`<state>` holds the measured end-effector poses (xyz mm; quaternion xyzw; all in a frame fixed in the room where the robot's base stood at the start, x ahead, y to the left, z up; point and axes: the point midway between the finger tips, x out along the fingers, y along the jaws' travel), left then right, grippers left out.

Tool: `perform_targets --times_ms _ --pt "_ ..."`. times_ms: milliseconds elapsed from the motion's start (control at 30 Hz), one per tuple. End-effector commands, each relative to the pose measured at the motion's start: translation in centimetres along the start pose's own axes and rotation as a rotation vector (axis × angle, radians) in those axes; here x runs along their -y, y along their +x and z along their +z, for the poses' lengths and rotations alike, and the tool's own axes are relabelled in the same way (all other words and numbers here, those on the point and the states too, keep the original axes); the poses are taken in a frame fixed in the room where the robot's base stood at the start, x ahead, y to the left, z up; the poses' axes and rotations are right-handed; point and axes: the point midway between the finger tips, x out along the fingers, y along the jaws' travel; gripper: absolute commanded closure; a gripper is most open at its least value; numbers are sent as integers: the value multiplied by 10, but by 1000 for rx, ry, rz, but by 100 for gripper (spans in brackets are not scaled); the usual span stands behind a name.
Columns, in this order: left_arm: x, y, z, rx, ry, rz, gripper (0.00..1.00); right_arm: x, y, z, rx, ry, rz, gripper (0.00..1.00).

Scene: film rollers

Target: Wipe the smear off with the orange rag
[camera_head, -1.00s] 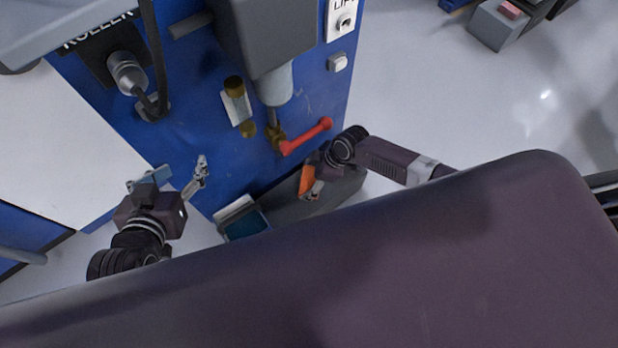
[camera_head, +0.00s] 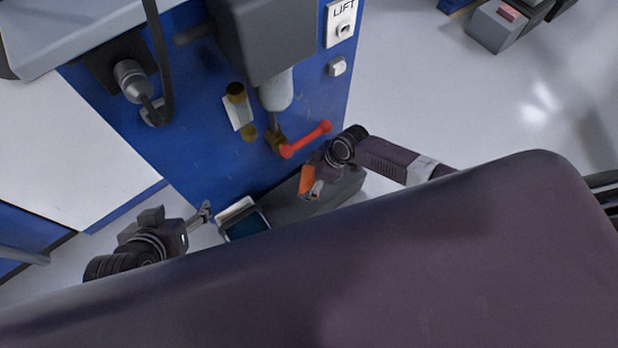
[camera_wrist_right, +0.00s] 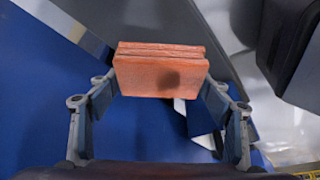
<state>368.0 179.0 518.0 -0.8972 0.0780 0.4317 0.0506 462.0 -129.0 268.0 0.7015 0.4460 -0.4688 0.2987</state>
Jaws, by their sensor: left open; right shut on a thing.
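The orange rag (camera_head: 307,181) is a folded block held by my right gripper (camera_head: 314,190), above the grey ledge at the foot of the blue panel. In the right wrist view the rag (camera_wrist_right: 160,72) sits between the two fingers of the right gripper (camera_wrist_right: 160,85). My left gripper (camera_head: 206,212) is open and empty, low in front of the blue panel, left of a dark tray. I cannot make out the smear in either view.
A dark blue tray (camera_head: 246,226) and the grey ledge (camera_head: 290,205) lie below.

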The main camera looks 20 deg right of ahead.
Motion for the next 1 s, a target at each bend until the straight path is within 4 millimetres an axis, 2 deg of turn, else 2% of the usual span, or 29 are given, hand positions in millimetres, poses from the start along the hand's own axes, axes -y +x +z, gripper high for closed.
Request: perform_targets --times_ms 733,1000 --pt "8 -24 70 288 -9 -15 36 0 -12 -5 0 0 0 48" --pt "9 -30 83 342 -11 -17 36 0 -14 -6 0 0 0 48"
